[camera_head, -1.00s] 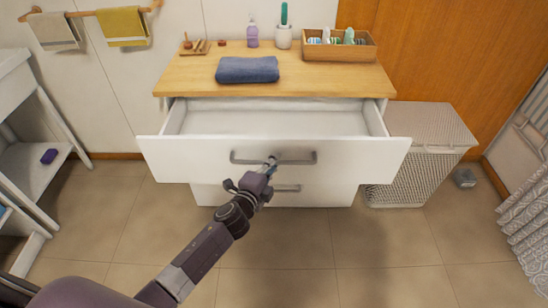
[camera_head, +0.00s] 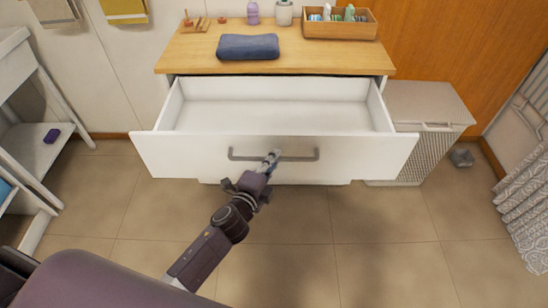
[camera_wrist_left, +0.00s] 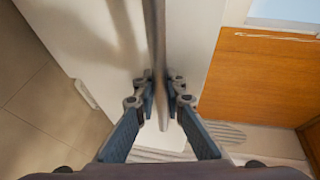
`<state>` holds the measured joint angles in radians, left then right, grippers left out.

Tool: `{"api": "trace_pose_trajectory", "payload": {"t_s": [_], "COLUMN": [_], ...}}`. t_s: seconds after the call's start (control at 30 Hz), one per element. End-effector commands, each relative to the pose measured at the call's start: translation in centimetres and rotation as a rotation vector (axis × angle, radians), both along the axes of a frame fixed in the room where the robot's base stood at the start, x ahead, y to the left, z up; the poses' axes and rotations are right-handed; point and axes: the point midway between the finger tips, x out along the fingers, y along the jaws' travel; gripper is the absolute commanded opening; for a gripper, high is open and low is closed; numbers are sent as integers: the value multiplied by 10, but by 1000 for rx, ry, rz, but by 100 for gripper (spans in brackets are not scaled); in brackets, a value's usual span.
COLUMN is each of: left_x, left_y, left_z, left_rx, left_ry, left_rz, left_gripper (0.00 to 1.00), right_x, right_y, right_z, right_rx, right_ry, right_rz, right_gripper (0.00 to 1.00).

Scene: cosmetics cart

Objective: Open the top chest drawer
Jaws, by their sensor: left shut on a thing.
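The white chest (camera_head: 180,83) has a wooden top, and its top drawer (camera_head: 365,155) is pulled far out. The drawer's inside looks empty. My left gripper (camera_head: 272,158) is shut on the grey bar handle (camera_head: 300,155) of that drawer, near the handle's middle. In the left wrist view the handle (camera_wrist_left: 160,50) runs between the two fingers of my left gripper (camera_wrist_left: 161,88). The lower drawer is mostly hidden behind the drawer front. My right gripper is not in view.
A folded blue towel (camera_head: 248,47) and a wooden box (camera_head: 340,29) of toiletries lie on the chest top. A grey hamper (camera_head: 425,105) stands at the right, a white shelf unit (camera_head: 30,150) at the left. The tiled floor in front is clear.

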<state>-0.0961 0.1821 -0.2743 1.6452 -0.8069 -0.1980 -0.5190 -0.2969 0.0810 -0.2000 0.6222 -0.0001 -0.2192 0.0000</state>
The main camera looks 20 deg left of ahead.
Motion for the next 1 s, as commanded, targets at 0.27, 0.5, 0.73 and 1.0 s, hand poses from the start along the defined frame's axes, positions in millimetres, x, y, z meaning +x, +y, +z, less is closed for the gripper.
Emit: {"api": "trace_pose_trajectory", "payload": {"t_s": [0.27,0.5,0.73,1.0], "left_x": [0,-1,-26,-78], "left_y": [0,0,3,9], "left_z": [0,0,3,12], "left_rx": [0,0,0,0], "left_ry": [1,1,2,4], "left_rz": [1,0,0,1], "left_gripper": [29,29,29,29], "right_x": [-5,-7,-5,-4], "right_y": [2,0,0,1], "right_z": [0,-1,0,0], "right_rx": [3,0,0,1], "right_ry": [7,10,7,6], "right_rz": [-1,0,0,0], "right_gripper": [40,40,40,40]}}
